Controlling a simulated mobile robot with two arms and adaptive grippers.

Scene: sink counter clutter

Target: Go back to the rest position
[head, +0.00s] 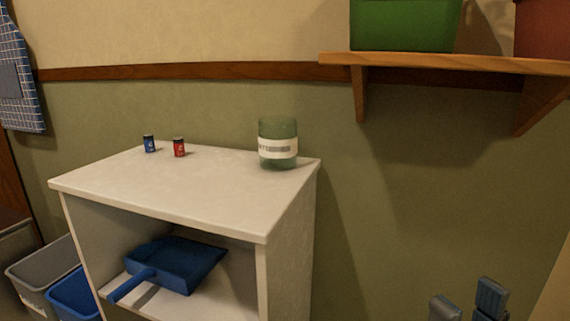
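My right gripper (467,305) shows at the bottom right edge of the head view. Only its two grey-blue fingertips are in the picture; they stand apart with a gap between them, and nothing shows in the gap. The rest of it is cut off by the frame. It is to the right of the white cabinet (180,195), clear of it, in front of the green wall. My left gripper is not in view.
A green jar (278,130), a red battery (179,148) and a blue battery (149,144) stand on the cabinet. A blue dustpan (180,265) lies inside. Grey (40,275) and blue bins (75,295) stand left. A wooden shelf (450,64) holds a green box (405,25).

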